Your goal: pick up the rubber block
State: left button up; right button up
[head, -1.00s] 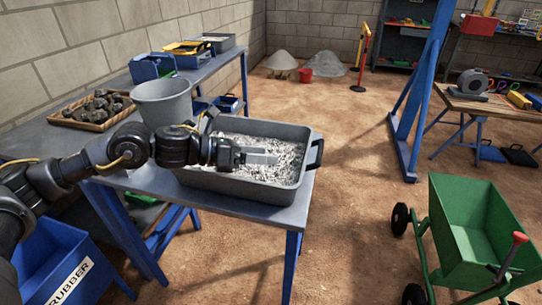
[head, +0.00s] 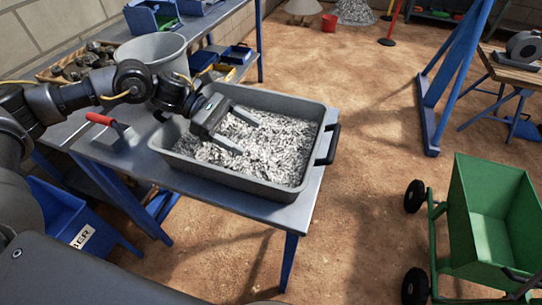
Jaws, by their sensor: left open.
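No rubber block can be made out in the head view; if one is in the tray, it is hidden or cannot be told from the grey-white fragments. A grey tray (head: 240,181) with these fragments (head: 275,150) stands on the near end of the workbench. My left gripper (head: 249,136) is open over the left part of the tray. Its two fingers point to the right, apart from each other, with only fragments visible between and below them. Whether the fingertips touch the fragments I cannot tell. My right gripper is not in view.
A grey bucket (head: 152,48) and a red-handled trowel (head: 105,125) are on the bench (head: 215,199) left of the tray. A blue bin (head: 62,212), its label partly hidden, stands below. A green cart (head: 493,220) is at right. The floor between is clear.

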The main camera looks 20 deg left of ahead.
aim_at(268, 155)
pick_arm(q)
notch_tip(268, 155, down, 3)
jog(key=shift+f, duration=0.1)
jog(key=shift+s+d, duration=0.1)
jog(key=shift+d, duration=0.45)
jog(key=shift+p+x, duration=0.8)
jog(key=shift+x, duration=2.45)
jog(key=c, duration=1.1)
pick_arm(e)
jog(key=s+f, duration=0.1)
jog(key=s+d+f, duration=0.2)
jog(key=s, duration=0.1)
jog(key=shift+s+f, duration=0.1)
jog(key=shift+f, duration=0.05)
